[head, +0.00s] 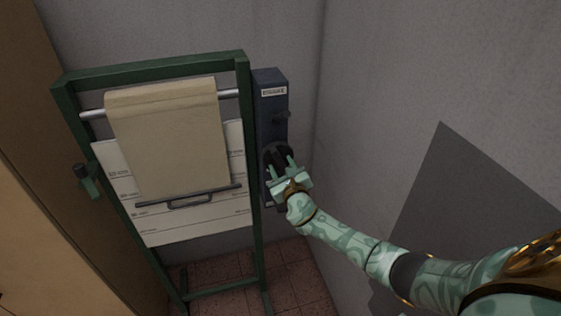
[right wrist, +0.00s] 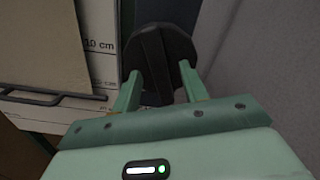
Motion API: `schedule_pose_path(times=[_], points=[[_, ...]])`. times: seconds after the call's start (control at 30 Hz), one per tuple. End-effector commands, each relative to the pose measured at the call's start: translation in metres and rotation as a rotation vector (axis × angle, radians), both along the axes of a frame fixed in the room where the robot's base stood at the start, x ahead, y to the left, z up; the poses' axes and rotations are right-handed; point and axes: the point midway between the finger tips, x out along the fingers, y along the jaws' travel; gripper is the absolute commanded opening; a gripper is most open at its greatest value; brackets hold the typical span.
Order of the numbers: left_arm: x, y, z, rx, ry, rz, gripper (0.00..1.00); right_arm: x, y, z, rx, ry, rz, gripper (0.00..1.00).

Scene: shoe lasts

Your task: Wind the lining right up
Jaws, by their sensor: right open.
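The lining (head: 165,140) is a beige sheet hanging from a metal roller (head: 230,94) in a green frame (head: 160,68). A dark bar with a handle (head: 190,201) runs along its lower edge, above the bottom of a white marked board (head: 200,232). A dark blue box (head: 272,115) with a label stands at the frame's right side. My right gripper (head: 281,166) is open at a black knob on this box. In the right wrist view the round ridged knob (right wrist: 160,58) lies between the two open fingers (right wrist: 159,82). My left gripper is out of view.
A small green piece with a dark top (head: 88,183) sticks out at the frame's left post. A brown panel (head: 80,190) stands close on the left. Grey walls (head: 390,60) close in behind and right. Tiled floor (head: 295,270) shows below.

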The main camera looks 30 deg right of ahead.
Motion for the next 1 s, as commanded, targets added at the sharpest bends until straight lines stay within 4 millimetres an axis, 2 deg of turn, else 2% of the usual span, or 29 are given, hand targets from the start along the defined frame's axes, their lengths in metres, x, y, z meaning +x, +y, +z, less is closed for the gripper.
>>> schedule_pose_path(times=[1.0], points=[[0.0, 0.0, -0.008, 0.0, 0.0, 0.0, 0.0, 0.012, -0.003, -0.001, 0.001, 0.0, 0.0, 0.44]])
